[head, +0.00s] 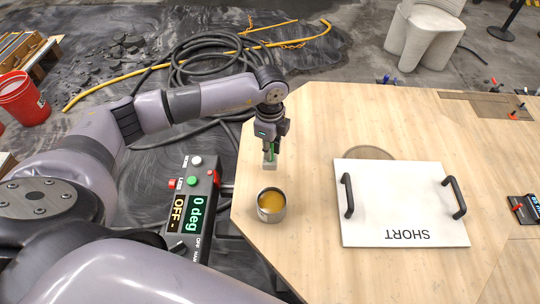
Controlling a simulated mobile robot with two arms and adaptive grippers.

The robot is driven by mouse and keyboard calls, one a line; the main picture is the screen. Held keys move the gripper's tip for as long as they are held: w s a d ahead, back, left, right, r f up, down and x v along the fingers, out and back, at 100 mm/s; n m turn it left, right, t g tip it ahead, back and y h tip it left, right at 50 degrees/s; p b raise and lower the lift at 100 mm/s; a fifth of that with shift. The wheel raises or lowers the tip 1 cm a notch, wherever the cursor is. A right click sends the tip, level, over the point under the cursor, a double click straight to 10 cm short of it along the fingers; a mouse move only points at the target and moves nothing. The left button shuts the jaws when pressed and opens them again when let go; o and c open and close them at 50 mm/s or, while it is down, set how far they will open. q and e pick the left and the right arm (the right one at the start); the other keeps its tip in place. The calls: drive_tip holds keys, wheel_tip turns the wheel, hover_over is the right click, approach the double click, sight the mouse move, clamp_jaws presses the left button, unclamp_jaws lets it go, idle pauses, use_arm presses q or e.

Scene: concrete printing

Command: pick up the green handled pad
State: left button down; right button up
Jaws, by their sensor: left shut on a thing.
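My left gripper (270,140) points down over the left part of the wooden table. It is shut on the green handled pad (270,162), a small piece with a green handle between the fingers and a pale block below. The gripper hides part of the handle. I cannot tell whether the pad touches the table. My right gripper is not in view.
A metal cup (271,204) with amber contents stands just below the pad. A white board marked SHORT (400,200) with two black handles lies to the right. A control box (192,210) sits at the table's left edge. The wooden table (310,250) is bare near the front.

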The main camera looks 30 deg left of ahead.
use_arm(q)
wheel_tip(320, 180, up, 16)
drive_tip(key=b, duration=0.2)
drive_tip(key=shift+r, duration=0.15)
drive_tip(key=shift+a, duration=0.1)
idle(0.4)
